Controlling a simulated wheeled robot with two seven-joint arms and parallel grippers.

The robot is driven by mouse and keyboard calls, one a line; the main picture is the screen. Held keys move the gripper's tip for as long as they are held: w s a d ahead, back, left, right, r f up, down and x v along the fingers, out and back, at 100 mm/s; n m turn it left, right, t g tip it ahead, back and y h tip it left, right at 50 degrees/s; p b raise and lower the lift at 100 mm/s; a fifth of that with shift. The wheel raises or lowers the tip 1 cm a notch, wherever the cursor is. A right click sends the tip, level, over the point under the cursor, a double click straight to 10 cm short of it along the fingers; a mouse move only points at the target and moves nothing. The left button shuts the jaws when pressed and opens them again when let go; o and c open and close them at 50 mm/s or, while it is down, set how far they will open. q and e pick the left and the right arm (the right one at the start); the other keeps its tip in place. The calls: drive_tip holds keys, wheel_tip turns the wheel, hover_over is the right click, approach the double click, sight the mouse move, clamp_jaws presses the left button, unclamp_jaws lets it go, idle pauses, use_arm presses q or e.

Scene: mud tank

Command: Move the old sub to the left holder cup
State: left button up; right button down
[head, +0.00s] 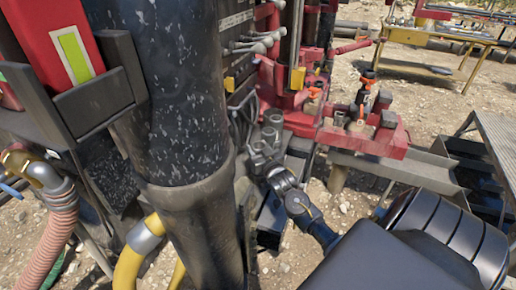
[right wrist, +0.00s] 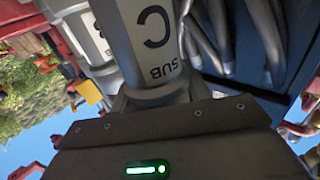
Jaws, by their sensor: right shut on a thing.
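My right gripper (head: 266,158) is at the middle of the head view, beside a tight group of grey metal cylinders. It is shut on a grey sub (right wrist: 150,35) marked "C" and "SUB", which stands out straight ahead of the palm in the right wrist view. The fingertips are mostly hidden. A second grey cylinder with a white label (right wrist: 90,35) is close beside it in the right wrist view. I cannot tell which grey part in the head view is the left holder cup. My left gripper is not in view.
A thick dark speckled pipe (head: 170,90) stands close on the left. A red bench (head: 370,140) with small cups and orange-topped tools is behind the gripper on the right. Yellow (head: 130,265) and pink (head: 57,220) hoses are lower left. Gravel ground lies beyond.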

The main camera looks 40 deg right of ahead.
drive_tip(key=c, duration=0.6)
unclamp_jaws()
drive_tip(key=shift+f, duration=0.25)
drive_tip(key=b+v, duration=0.1)
drive_tip(key=v, duration=1)
drive_tip(key=shift+r+b, duration=0.3)
drive_tip(key=shift+d, duration=0.1)
